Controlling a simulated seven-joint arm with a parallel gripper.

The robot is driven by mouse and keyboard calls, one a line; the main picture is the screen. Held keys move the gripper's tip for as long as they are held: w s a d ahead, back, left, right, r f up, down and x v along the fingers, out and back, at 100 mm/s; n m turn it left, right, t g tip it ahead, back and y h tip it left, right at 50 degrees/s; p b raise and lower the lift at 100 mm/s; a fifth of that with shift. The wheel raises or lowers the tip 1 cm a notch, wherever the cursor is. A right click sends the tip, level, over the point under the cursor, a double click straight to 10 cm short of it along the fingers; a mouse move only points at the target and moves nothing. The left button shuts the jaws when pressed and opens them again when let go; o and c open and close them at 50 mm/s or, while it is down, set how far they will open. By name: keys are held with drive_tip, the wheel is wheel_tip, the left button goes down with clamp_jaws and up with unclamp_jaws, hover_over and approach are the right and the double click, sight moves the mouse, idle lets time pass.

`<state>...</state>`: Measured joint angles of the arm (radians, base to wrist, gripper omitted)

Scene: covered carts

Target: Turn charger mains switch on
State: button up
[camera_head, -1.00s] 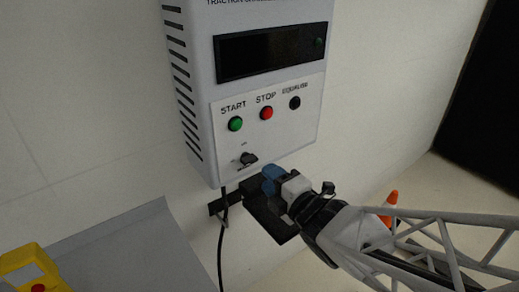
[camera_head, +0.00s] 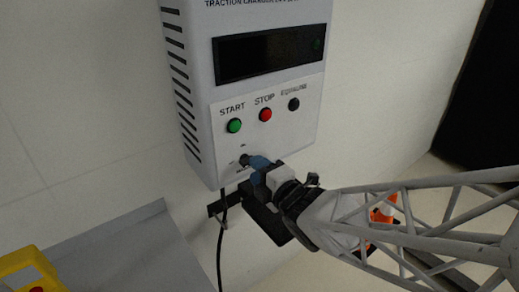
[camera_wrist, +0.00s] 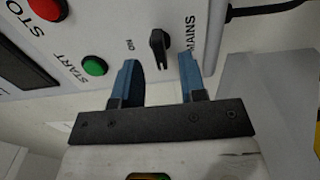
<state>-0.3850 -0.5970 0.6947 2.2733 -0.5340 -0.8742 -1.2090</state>
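The charger (camera_head: 262,93) is a white wall box with a dark display and a row of buttons. Its mains switch (camera_wrist: 159,45) is a small black rotary knob between the words ON and MAINS in the wrist view. In the head view the switch (camera_head: 244,159) is partly hidden by my gripper. My gripper (camera_wrist: 158,72) has two blue fingers spread apart, with the knob seen between and just beyond their tips. In the head view my gripper (camera_head: 255,164) is at the lower part of the panel. I cannot tell whether a finger touches the knob.
A green START button (camera_head: 234,126), a red STOP button (camera_head: 265,114) and a black EQUALISE button (camera_head: 293,104) sit above the switch. A black cable (camera_head: 220,245) hangs below the box. A grey surface (camera_head: 130,255) and a yellow object (camera_head: 30,268) are at lower left.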

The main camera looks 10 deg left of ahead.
drive_tip(key=shift+x, duration=1.65)
drive_tip(key=shift+c, duration=0.4)
clamp_jaws()
